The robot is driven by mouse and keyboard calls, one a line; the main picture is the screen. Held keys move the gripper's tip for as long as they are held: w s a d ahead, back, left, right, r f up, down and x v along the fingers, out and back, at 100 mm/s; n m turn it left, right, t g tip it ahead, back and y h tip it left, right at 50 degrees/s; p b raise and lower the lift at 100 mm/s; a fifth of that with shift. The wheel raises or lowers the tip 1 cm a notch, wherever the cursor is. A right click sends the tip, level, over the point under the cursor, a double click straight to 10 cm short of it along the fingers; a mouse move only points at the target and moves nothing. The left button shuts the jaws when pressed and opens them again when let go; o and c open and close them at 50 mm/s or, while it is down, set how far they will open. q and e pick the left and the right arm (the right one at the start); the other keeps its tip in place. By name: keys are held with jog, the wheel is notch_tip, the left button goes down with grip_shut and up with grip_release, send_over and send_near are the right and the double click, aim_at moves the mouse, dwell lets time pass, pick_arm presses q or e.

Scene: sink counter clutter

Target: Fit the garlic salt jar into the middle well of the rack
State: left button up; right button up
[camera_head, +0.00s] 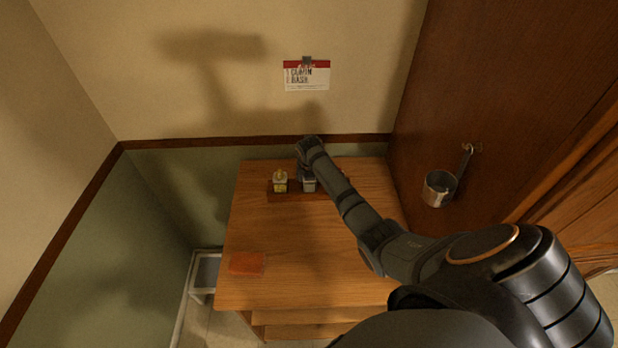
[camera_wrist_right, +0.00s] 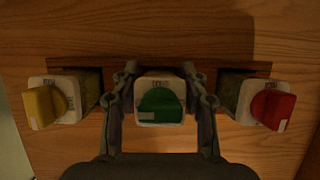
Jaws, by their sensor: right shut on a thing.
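A dark wooden rack (camera_head: 291,196) stands at the back of the wooden counter; it also shows in the wrist view (camera_wrist_right: 232,70). My right gripper (camera_head: 308,176) is over its middle. In the wrist view the right gripper (camera_wrist_right: 160,105) is shut on a white jar with a green cap (camera_wrist_right: 160,103), taken as the garlic salt jar; its label is too small to read. The jar is at the middle well, between the two others, and looks upright. I cannot tell how deep it sits. The middle well is hidden by jar and fingers. My left gripper is not in view.
A yellow-capped jar (camera_wrist_right: 50,103) stands at the rack's left end and a red-capped jar (camera_wrist_right: 262,103) at its right end, close to the fingers. An orange cloth or sponge (camera_head: 247,263) lies front left. A metal pot (camera_head: 438,189) hangs on the right panel. The counter's middle is clear.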

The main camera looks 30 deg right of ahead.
jog(key=o, duration=1.2)
jog(key=shift+r, duration=0.3)
jog(key=b+v, duration=0.1)
jog(key=v, duration=1)
jog(key=shift+s+a+r+b, duration=0.15)
jog(key=shift+r+b, duration=0.1)
jog(key=shift+b, duration=0.15)
